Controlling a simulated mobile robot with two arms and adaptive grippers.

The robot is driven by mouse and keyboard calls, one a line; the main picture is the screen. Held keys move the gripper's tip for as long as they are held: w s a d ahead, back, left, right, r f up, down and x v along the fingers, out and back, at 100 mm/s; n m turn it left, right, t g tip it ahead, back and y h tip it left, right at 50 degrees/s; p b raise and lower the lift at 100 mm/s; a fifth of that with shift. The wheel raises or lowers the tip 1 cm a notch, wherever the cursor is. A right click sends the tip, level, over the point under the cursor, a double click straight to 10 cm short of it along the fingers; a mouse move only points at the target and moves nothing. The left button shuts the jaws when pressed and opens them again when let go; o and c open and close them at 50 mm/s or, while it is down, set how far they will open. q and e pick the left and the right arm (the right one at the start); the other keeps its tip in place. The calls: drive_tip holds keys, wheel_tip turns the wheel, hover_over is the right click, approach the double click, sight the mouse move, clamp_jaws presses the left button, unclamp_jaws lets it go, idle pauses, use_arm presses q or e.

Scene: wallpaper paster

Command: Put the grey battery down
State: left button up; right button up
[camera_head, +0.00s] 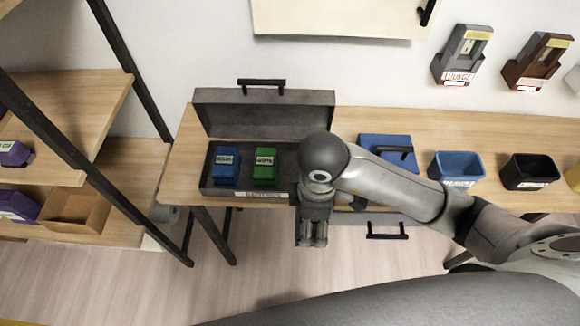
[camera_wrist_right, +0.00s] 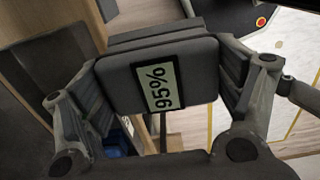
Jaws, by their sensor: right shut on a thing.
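My right gripper (camera_head: 312,236) hangs in front of the table's front edge, to the right of the open battery box, pointing down. In the right wrist view it is shut on the grey battery (camera_wrist_right: 205,75), a dark grey block with a display reading 95%, with a finger on each side. In the head view the battery cannot be made out clearly. The open grey box (camera_head: 270,100) holds a blue battery (camera_head: 226,167) and a green battery (camera_head: 264,168) side by side. The right part of the box is hidden behind my arm. My left gripper is not in view.
The wooden table (camera_head: 345,125) also bears a blue case (camera_head: 385,150), a blue bin (camera_head: 456,168) and a black bin (camera_head: 529,171). Grey (camera_head: 462,55) and brown (camera_head: 537,60) wall-mounted devices hang above. Wooden shelves (camera_head: 75,110) stand at left. A drawer handle (camera_head: 387,235) sits below the table.

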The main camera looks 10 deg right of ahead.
use_arm(q)
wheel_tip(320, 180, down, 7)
drive_tip(key=b, duration=0.6)
use_arm(e)
drive_tip(key=w+d+p, duration=0.2)
drive_tip(key=w, duration=0.7)
drive_tip(key=w+d+p, duration=0.1)
drive_tip(key=w+d, duration=0.2)
drive_tip(key=w, duration=0.5)
drive_tip(key=f, duration=0.2)
drive_tip(key=f+p, duration=0.1)
drive_tip(key=f, duration=0.3)
drive_tip(key=shift+w+f+p, duration=0.2)
drive_tip(key=shift+w+p, duration=0.1)
drive_tip(key=shift+p, duration=0.1)
drive_tip(key=shift+w+f, duration=0.1)
drive_tip(key=shift+f, duration=0.15)
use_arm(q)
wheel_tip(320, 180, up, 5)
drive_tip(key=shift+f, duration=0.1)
use_arm(e)
drive_tip(key=shift+f, duration=0.15)
drive_tip(key=o, duration=1.3)
drive_tip(key=shift+f, duration=0.1)
